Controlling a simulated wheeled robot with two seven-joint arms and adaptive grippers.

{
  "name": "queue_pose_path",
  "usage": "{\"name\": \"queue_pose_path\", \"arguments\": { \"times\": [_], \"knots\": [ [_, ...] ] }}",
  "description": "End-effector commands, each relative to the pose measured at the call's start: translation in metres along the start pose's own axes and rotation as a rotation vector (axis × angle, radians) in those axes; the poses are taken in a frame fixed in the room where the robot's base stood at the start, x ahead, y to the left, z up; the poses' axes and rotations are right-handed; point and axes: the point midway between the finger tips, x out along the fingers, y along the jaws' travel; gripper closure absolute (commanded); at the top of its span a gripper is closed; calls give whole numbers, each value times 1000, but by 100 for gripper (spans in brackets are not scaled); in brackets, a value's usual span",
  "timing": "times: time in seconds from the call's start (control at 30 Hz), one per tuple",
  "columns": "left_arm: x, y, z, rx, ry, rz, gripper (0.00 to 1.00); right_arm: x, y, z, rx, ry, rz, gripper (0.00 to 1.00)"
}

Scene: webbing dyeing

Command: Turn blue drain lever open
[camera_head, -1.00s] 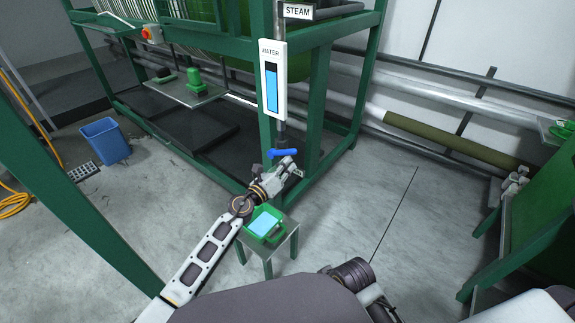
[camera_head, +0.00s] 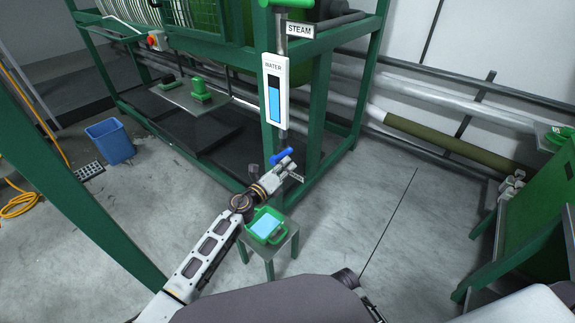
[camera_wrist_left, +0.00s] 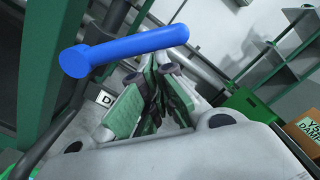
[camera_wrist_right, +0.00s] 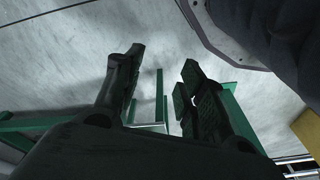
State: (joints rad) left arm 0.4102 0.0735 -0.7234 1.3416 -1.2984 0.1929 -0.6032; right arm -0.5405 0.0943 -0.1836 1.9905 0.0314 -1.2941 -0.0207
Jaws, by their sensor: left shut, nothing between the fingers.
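The blue drain lever (camera_head: 281,156) is on the pipe below the WATER gauge (camera_head: 276,90). In the left wrist view the lever (camera_wrist_left: 125,48) lies across the upper left, its round hub at the left end and its free end just above my fingertips. My left gripper (camera_head: 291,168) is shut and empty, close beside the lever's free end; I cannot tell whether they touch. Its fingers also show in the left wrist view (camera_wrist_left: 160,66). My right gripper (camera_wrist_right: 162,66) is open and empty in the right wrist view, away from the lever.
A green tray with light blue liquid (camera_head: 266,226) stands on a small stool (camera_head: 291,245) below my left forearm. Green frame posts (camera_head: 319,110) stand behind the lever. A blue bin (camera_head: 110,141) is at the left.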

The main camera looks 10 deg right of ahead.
Motion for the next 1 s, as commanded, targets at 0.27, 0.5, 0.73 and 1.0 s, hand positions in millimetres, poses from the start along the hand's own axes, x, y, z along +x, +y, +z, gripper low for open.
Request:
{"name": "queue_pose_path", "arguments": {
  "times": [0.27,0.5,0.73,1.0],
  "knots": [
    [0,-4,9,-76,-2,5,100,35,8,6,4,7,15,60],
    [1,-6,15,-142,-2,7,100,64,16,15,7,20,29,60],
    [1,-7,20,-204,-2,11,100,89,25,26,10,33,41,60],
    [1,-9,27,-279,-2,15,100,115,35,42,12,46,55,60]
  ]
}}
